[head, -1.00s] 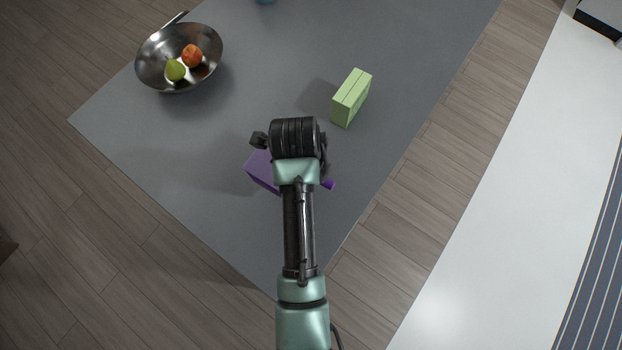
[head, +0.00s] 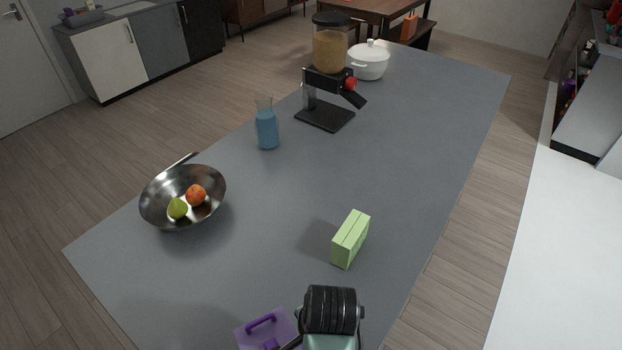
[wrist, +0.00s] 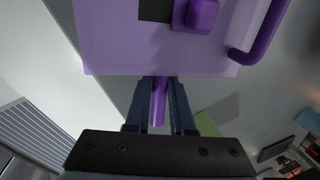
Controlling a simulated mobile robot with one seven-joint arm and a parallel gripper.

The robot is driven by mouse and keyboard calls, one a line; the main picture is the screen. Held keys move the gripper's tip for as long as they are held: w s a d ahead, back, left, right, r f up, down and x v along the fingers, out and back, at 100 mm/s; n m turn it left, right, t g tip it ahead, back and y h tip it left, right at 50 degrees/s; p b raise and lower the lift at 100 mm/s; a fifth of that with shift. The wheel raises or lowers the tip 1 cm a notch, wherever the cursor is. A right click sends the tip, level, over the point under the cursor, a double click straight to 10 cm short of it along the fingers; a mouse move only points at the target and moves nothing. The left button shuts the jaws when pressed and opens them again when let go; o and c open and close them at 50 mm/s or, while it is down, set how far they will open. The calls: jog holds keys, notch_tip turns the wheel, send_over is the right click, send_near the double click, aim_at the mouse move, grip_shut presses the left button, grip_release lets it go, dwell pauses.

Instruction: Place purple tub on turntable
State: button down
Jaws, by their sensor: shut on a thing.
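The purple tub (head: 252,332) is at the bottom of the head view, partly cut off by the frame edge and partly behind my arm. It has a purple bar handle and a knob on top. In the wrist view the tub (wrist: 120,50) fills the top, close to the camera. My gripper (wrist: 158,92) is shut on a narrow purple handle sticking out from the tub's side. The gap between the tub and the table is not clear. I see no turntable in either view.
The grey table holds a light green box (head: 350,239) ahead of my arm, a metal pan (head: 157,212) with two fruits, a blue bottle (head: 266,130), a dispenser (head: 329,50) on a black stand and a white pot (head: 369,62). The table's middle is clear.

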jog(key=n, duration=0.3)
jog(key=f+n, duration=0.1)
jog(key=n, duration=0.1)
jog(key=shift+s+n+g+y+b, duration=0.3)
jog(key=shift+s+b, duration=0.1)
jog(key=n, duration=0.4)
jog(key=s+n+g, duration=0.1)
jog(key=n, duration=0.1)
jog(key=shift+f+b, duration=0.35)
jog(key=shift+b, duration=0.05)
